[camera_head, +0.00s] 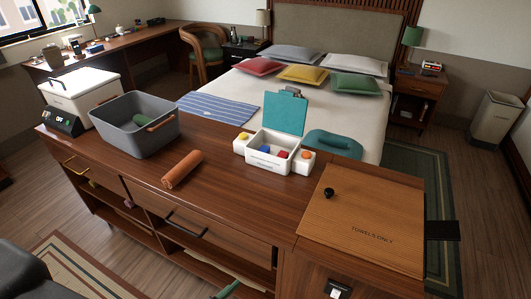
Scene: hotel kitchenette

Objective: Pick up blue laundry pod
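A small blue piece that looks like the blue laundry pod (264,149) lies in a white box (268,165) on the wooden counter. A red piece (282,154) lies beside it in the same box. The box's teal lid (285,113) stands open at the back. Small white side holders carry a yellow piece (244,137) on the left and an orange piece (306,155) on the right. Neither of my grippers can be made out in this view.
A grey bin (130,143) with a green item inside and a rolled orange-brown towel (183,170) are left of the box. A teal rounded object (333,145) is right of it. A wooden "TOWELS ONLY" lid (360,215) covers the right end. Counter in front of the box is clear.

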